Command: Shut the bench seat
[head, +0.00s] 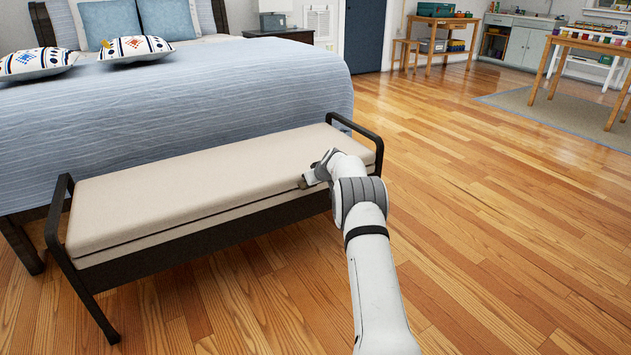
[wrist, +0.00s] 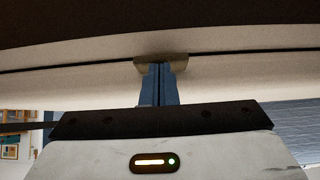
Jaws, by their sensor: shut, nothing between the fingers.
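The bench (head: 200,240) stands at the foot of the bed, with a dark frame, raised end rails and a long cream seat (head: 190,190). The seat lies flat or almost flat on the bench; a thin dark seam runs along its front edge. My gripper (head: 305,182) is at the front edge of the seat, right of its middle. In the wrist view the fingers (wrist: 160,68) are shut and empty, with their tips at the dark seam below the cream edge (wrist: 240,45). I cannot tell whether they touch it.
The bed (head: 230,80) with a blue cover and pillows is close behind the bench. Wooden floor (head: 480,220) is clear in front and to the right. A table (head: 590,45) on a grey rug and a work table (head: 437,30) stand far back right.

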